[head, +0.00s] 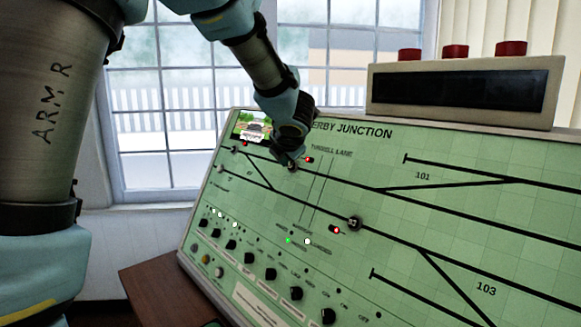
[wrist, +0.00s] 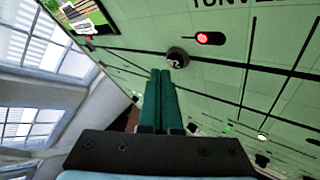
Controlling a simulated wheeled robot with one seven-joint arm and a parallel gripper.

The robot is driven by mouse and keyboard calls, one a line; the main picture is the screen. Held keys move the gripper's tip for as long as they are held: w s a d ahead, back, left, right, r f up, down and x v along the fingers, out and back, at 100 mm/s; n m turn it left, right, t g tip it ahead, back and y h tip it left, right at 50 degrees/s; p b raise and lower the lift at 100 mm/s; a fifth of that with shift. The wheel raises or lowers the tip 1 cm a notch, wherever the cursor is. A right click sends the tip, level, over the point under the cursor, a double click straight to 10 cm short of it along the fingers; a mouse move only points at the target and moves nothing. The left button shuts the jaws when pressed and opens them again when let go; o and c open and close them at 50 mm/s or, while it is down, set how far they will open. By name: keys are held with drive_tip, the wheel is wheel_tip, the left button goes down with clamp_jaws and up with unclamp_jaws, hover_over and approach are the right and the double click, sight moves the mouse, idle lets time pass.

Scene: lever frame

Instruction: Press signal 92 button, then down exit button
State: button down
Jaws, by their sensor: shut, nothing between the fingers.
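The signal 92 button (wrist: 177,57), a round dark knob with a pale number, sits on the green sloping panel (head: 400,225). In the wrist view my gripper (wrist: 162,73) has its green fingers shut together, tips just beside the knob's lower left edge; I cannot tell whether they touch. In the head view my gripper (head: 291,158) is at the panel's upper left and largely hides that knob. Small round buttons sit at the panel's left edge (head: 222,168); their labels are too small to read, so I cannot tell which is the down exit button.
A red light (wrist: 204,38) glows beside the signal 92 button. Another knob marked 93 (head: 354,223) is lower right with its own red light (head: 335,230). Several black switches (head: 271,274) line the lower panel. A box with red buttons (head: 460,90) stands on top. A picture (head: 252,126) is at the upper left corner.

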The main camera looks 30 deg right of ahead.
drive_tip(key=shift+w+d+f, duration=0.1)
drive_tip(key=shift+d+f, duration=0.1)
drive_tip(key=shift+d, duration=0.1)
drive_tip(key=shift+w+d+f, duration=0.1)
drive_tip(key=shift+d+f, duration=0.1)
drive_tip(key=shift+d, duration=0.2)
idle(0.8)
drive_tip(key=shift+a+r, duration=0.1)
drive_tip(key=shift+s+a+r, duration=0.25)
drive_tip(key=shift+a+r, duration=0.05)
drive_tip(key=shift+a, duration=0.35)
drive_tip(key=shift+s+a+r+p, duration=0.25)
drive_tip(key=shift+a+r, duration=0.15)
drive_tip(key=shift+a, duration=0.3)
drive_tip(key=shift+s+a+r+p, duration=0.2)
drive_tip(key=shift+a+r, duration=0.15)
drive_tip(key=shift+a, duration=0.35)
drive_tip(key=shift+s+a+r+p, duration=0.15)
drive_tip(key=shift+a+r+p, duration=0.2)
drive_tip(key=shift+a, duration=0.35)
idle(1.4)
